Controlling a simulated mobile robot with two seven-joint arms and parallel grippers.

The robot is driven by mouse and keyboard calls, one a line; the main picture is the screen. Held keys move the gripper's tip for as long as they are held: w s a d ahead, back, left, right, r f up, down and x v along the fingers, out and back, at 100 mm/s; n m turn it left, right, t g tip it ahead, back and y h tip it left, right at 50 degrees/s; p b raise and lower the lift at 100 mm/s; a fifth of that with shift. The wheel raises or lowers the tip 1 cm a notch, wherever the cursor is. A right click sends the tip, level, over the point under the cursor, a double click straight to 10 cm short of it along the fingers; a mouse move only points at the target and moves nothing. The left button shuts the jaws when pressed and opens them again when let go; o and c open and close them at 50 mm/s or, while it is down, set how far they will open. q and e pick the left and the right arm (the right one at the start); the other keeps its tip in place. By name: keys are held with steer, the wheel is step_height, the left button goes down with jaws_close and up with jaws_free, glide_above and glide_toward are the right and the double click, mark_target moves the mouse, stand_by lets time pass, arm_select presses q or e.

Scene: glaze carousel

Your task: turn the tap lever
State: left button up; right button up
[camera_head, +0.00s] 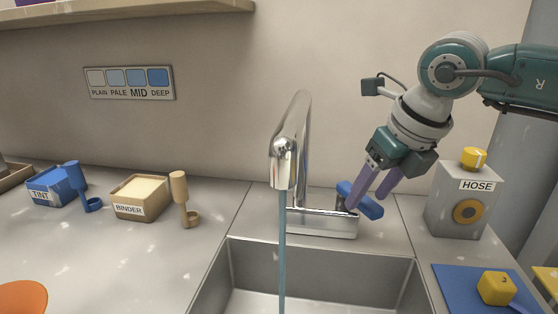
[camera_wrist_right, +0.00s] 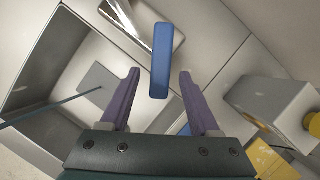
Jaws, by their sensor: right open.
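The tap (camera_head: 296,150) is chrome and stands behind the sink (camera_head: 320,255). A blue stream of water (camera_head: 282,250) runs from its spout into the basin. The blue tap lever (camera_head: 361,199) is at the right end of the tap's base. My right gripper (camera_head: 366,201) reaches down to the lever, with its purple fingers apart. In the right wrist view the lever (camera_wrist_right: 161,60) appears between the open fingers (camera_wrist_right: 158,80), with a gap on each side. I cannot tell whether a finger touches it. My left gripper is not in view.
A grey box labelled HOSE (camera_head: 461,205) with a yellow knob stands close to the right of my gripper. A blue mat (camera_head: 455,285) with a yellow block (camera_head: 496,288) lies at front right. TINT (camera_head: 46,187) and BINDER (camera_head: 141,196) boxes stand at left.

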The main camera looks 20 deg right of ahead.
steer(key=v, duration=0.9)
steer(key=shift+p, duration=0.3)
steer(key=shift+r, duration=0.1)
